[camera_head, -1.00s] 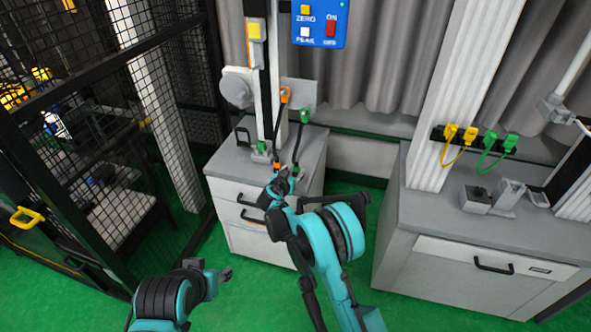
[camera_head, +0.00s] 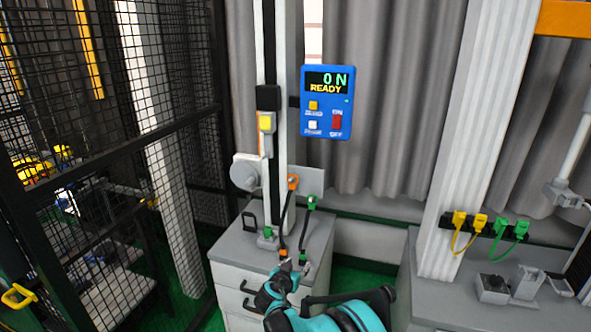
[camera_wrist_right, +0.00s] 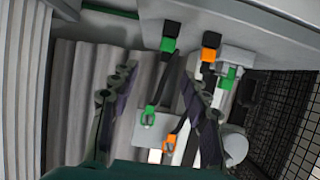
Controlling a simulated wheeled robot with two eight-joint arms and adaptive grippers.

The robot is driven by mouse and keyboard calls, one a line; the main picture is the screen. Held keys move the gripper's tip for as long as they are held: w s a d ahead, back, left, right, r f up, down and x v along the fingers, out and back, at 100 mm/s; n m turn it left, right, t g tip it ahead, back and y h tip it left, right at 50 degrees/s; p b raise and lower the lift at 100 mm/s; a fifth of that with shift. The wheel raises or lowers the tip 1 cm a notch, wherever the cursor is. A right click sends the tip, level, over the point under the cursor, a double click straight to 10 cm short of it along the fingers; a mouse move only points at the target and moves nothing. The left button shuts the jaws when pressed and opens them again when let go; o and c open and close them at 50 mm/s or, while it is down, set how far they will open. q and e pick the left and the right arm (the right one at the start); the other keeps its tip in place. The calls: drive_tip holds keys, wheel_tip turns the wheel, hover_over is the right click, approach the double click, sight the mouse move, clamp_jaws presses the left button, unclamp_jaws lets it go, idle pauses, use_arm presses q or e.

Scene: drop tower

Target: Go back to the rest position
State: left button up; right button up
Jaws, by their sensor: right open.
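My right gripper (camera_head: 287,266) is open at the front edge of the grey cabinet (camera_head: 228,246) under the drop tower. In the right wrist view its two fingers (camera_wrist_right: 163,85) stand apart, with nothing held between them. An upper orange plug (camera_head: 293,182) and an upper green plug (camera_head: 311,202) sit on the tower's plate, with dark leads down to a lower orange plug (camera_head: 283,253) and a lower green plug (camera_head: 302,258) beside the gripper. I cannot tell whether the gripper touches them. My left gripper is not in view.
A blue control box (camera_head: 327,120) reads "0 N READY" beside the tower post (camera_head: 272,60). A black mesh fence (camera_head: 90,110) stands at the left. At the right, a second cabinet (camera_head: 425,285) stands by a rack (camera_head: 470,225) with yellow and green leads.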

drive_tip(key=s+d+r+n+g+y, duration=0.1)
drive_tip(key=s+d+r+g, duration=0.1)
drive_tip(key=s+d+r, duration=0.55)
drive_tip(key=s+d+r+g, duration=0.2)
drive_tip(key=s+d+r, duration=0.3)
drive_tip(key=s+d, duration=0.45)
drive_tip(key=s+f+n+g+y, duration=0.1)
drive_tip(key=s+f+n+y, duration=0.1)
drive_tip(key=s, duration=2.2)
drive_tip(key=shift+d+f+g+y, duration=0.3)
drive_tip(key=shift+d+f+y, duration=0.05)
drive_tip(key=shift+y, duration=0.15)
